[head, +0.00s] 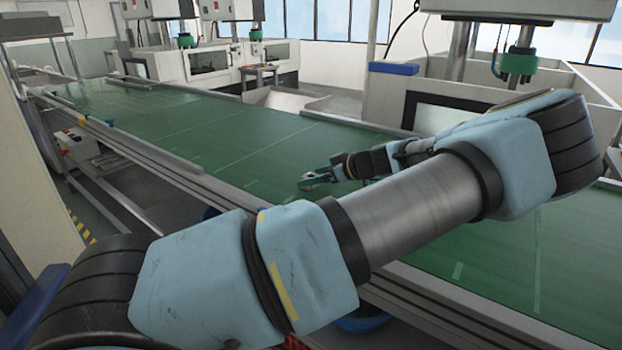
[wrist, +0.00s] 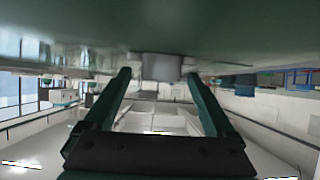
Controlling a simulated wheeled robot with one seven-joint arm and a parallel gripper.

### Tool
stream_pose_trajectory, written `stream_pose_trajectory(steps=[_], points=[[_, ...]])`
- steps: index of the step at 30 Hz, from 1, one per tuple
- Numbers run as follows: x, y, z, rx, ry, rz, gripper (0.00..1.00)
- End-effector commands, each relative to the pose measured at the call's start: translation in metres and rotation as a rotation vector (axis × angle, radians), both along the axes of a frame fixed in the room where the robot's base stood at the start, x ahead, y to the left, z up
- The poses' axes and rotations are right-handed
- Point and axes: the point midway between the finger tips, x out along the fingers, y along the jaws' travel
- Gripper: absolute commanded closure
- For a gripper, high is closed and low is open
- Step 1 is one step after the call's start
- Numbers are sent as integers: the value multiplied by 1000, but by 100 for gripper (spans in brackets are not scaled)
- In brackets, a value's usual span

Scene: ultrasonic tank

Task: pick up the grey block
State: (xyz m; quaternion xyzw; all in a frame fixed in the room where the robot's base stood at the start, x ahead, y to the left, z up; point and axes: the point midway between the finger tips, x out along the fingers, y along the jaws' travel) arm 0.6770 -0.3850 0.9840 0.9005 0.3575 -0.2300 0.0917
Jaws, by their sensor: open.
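The grey block (wrist: 160,67) shows in the wrist view against the green belt surface, which fills the top of that picture, so the view is upside down. My gripper (wrist: 159,76) is open, with one dark green finger on each side of the block in the picture. Gaps show between the block and both fingers, and I cannot tell how far the block lies beyond the fingertips. In the head view my gripper (head: 312,181) is small and low over the belt. I cannot make out the block clearly there.
The long green conveyor belt (head: 235,135) runs across the head view, bordered by metal rails. Machines with white housings (head: 210,66) stand behind it. A blue part (head: 394,68) tops a housing near the belt. The belt to the left of my gripper is clear.

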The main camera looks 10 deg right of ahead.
Motion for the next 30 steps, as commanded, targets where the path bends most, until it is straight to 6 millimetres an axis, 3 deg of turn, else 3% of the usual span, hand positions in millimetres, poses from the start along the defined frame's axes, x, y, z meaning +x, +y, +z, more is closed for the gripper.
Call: stream_pose_trajectory(steps=[3,27,30], points=[[0,0,-1,0,0,0,10],[0,0,0,0,0,0,100],[0,0,0,1,-1,0,100]])
